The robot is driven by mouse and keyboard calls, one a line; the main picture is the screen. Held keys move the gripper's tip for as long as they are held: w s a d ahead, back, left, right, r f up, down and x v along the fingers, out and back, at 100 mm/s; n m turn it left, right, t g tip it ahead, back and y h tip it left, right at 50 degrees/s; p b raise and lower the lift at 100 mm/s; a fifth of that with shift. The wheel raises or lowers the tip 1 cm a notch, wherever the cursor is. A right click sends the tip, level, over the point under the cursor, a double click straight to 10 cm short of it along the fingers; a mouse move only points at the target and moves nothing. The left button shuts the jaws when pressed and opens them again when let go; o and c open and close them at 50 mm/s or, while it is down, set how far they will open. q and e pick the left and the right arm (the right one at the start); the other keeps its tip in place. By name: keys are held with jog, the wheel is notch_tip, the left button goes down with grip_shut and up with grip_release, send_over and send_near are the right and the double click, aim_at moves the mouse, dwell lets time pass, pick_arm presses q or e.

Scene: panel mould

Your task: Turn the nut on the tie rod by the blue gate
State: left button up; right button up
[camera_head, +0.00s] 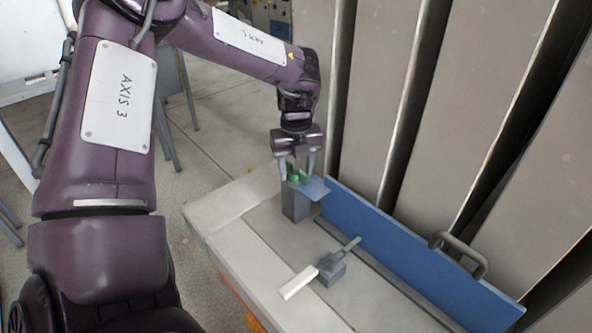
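A small green piece (294,176), perhaps the nut, shows between the fingers above a grey block (296,204). I cannot tell whether the fingers touch it. A small blue plate (316,189) juts out beside it. The blue gate (400,245) is a long upright panel with a grey handle (460,254) on its top edge. The tie rod is not clearly made out near the gripper. My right gripper is not in view.
A grey clamp (331,270) with a pale bar and a thin rod lies on the mould bed in front of the gate. The pale mould edge (258,262) runs along the near side. Tall grey panels (390,90) stand close behind the gate.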

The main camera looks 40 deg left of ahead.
aim_at(296, 170)
pick_arm(q)
jog(key=shift+o, duration=0.4)
jog(key=shift+f, duration=0.1)
jog(key=shift+d, duration=0.1)
jog(key=shift+r, duration=0.45)
notch_tip(296, 170, up, 7)
jog(key=shift+b, duration=0.55)
jog(key=shift+c, duration=0.5)
